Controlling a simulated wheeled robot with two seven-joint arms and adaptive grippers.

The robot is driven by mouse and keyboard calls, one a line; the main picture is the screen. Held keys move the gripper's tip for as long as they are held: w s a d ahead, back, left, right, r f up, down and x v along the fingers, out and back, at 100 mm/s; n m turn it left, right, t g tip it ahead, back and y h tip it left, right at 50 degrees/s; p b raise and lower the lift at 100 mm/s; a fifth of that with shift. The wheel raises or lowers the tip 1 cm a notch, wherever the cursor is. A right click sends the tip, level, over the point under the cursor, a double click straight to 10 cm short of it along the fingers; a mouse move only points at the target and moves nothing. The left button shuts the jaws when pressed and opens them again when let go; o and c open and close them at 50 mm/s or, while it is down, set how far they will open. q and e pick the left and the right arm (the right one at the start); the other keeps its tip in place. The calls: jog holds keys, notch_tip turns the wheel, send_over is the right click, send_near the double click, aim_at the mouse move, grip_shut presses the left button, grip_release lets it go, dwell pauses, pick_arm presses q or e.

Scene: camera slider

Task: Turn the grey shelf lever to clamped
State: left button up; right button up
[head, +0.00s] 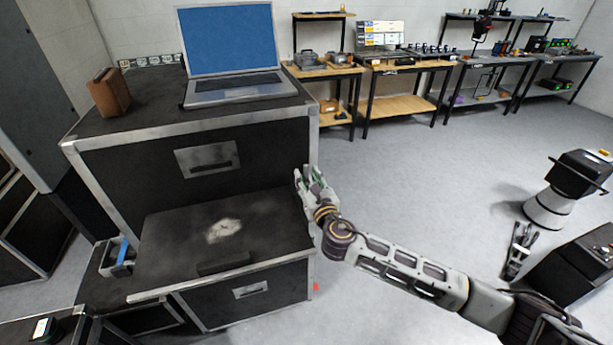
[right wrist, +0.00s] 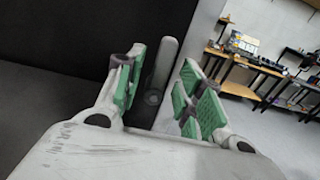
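The grey shelf lever (right wrist: 165,66) shows in the right wrist view as a grey rounded bar, with a round pivot at its lower end, by the edge of a dark surface. My right gripper (right wrist: 163,90) is open, with green-padded fingers on either side of the lever. The left finger is closer to it; I cannot tell whether it touches. In the head view my right gripper (head: 309,179) is at the right edge of the black case (head: 130,160), and I cannot make out the lever there. My left gripper is not in view.
A laptop (head: 235,95) and a brown box (head: 109,92) stand on the case top. A lower black shelf (head: 170,235) juts out in front, with a pale worn patch. Workbenches (head: 410,66) line the back wall.

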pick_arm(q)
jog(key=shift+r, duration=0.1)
pick_arm(e)
jog(key=shift+w+a, duration=0.2)
jog(key=shift+w, duration=0.45)
grip_shut()
